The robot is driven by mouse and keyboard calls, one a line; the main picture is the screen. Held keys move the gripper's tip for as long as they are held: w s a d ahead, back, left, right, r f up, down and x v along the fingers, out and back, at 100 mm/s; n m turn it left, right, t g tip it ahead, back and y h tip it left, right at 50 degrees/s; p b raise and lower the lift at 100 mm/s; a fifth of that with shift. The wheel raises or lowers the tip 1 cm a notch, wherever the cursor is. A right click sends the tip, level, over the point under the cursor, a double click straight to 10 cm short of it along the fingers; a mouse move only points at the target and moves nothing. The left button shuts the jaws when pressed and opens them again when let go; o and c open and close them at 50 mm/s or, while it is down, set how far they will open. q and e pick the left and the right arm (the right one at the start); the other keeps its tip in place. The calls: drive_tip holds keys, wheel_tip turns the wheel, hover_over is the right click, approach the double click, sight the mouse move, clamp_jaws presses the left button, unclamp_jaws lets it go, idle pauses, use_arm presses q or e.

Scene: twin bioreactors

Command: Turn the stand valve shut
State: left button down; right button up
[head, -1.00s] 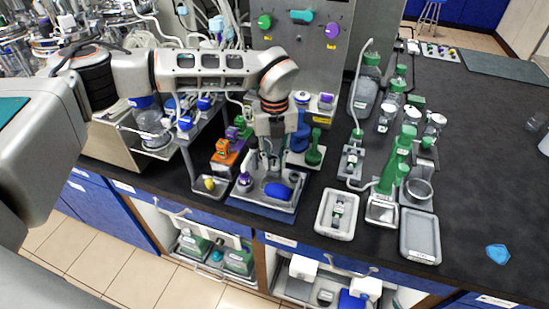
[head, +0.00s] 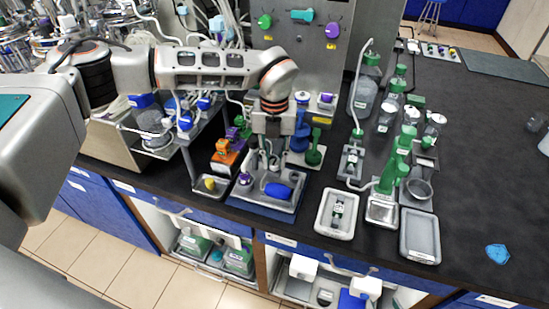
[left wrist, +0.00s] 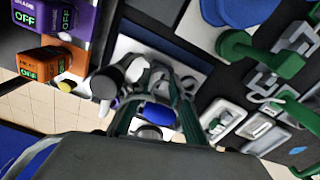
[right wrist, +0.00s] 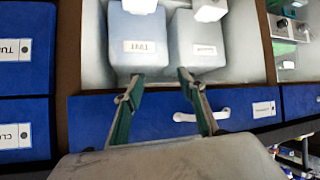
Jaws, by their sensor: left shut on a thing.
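A small stand with a grey tray base (head: 245,200) sits near the front edge of the bench in the head view. A blue oval part (head: 278,190) and a purple-topped part (head: 245,178) are on it. My left gripper (head: 264,163) points down over this stand. In the left wrist view its fingers (left wrist: 160,76) are shut on a small grey part of the stand, apparently the valve, largely hidden by the fingers. The blue part (left wrist: 158,113) shows between the fingers. My right gripper (right wrist: 161,75) is open and empty in the right wrist view, out of the head view.
Orange and purple switch boxes (head: 228,152) stand left of the stand. A green-handled item (head: 314,152) stands close on its right. Pale trays (head: 337,214) and bottles lie further right. In the right wrist view, labelled containers (right wrist: 140,40) sit above a blue drawer front (right wrist: 240,108).

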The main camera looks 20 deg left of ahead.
use_arm(q)
drive_tip(key=c, duration=1.8)
unclamp_jaws()
